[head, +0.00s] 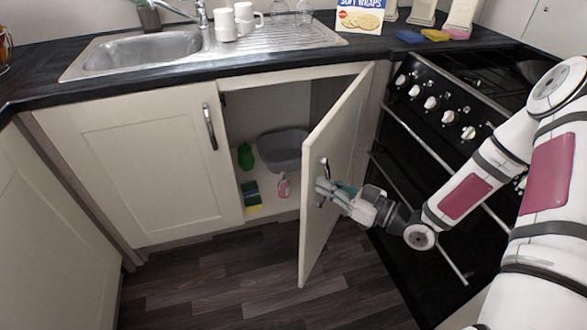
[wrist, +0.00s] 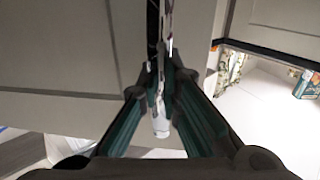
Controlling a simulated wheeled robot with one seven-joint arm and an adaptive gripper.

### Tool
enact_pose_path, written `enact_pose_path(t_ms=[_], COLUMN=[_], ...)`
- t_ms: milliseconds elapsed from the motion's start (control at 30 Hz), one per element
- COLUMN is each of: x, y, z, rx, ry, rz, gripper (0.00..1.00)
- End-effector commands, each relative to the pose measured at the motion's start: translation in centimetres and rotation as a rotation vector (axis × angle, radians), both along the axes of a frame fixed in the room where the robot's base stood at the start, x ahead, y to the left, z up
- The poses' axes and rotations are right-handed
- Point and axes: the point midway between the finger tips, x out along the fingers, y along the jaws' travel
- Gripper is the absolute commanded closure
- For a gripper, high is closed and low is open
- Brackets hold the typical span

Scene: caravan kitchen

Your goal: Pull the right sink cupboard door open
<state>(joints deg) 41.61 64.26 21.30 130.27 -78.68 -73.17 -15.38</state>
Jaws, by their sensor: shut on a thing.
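The right sink cupboard door (head: 340,150) stands well open, swung out toward the right. Its metal bar handle (head: 323,170) is on the door's free edge side. My gripper (head: 330,188) is at this handle and shut on it. In the wrist view the handle (wrist: 161,50) runs down between my gripper's two fingers (wrist: 163,110), close to the door face (wrist: 60,50). The fingers hide part of the handle in the head view. Inside the cupboard (head: 265,110) are a grey basin (head: 283,150), a green bottle (head: 245,156), a pink-labelled bottle (head: 283,187) and sponges (head: 251,195).
The left cupboard door (head: 140,160) is shut. The cooker (head: 440,130) stands to the right, behind my arm, with an oven rail (head: 400,135). The sink (head: 145,50) and worktop are above. The dark wooden floor (head: 210,280) is clear before the cupboards.

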Motion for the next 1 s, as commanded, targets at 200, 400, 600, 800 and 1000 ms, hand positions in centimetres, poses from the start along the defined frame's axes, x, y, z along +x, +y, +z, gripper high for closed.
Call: enact_pose_path(t_ms=[200,400,600,800,1000], x=[-2.8,-3.9,-4.3,-4.3,-4.3], y=[-6.2,-9.4,-10.8,-11.0,-11.0], z=[0.0,-0.1,-0.1,-0.1,-0.1], rx=[-0.001,0.001,0.002,0.003,0.002], ry=[0.005,0.006,0.006,0.007,0.007], rz=[-0.003,0.001,0.003,0.003,0.004], gripper=[1.00,1.00,1.00,1.00,1.00])
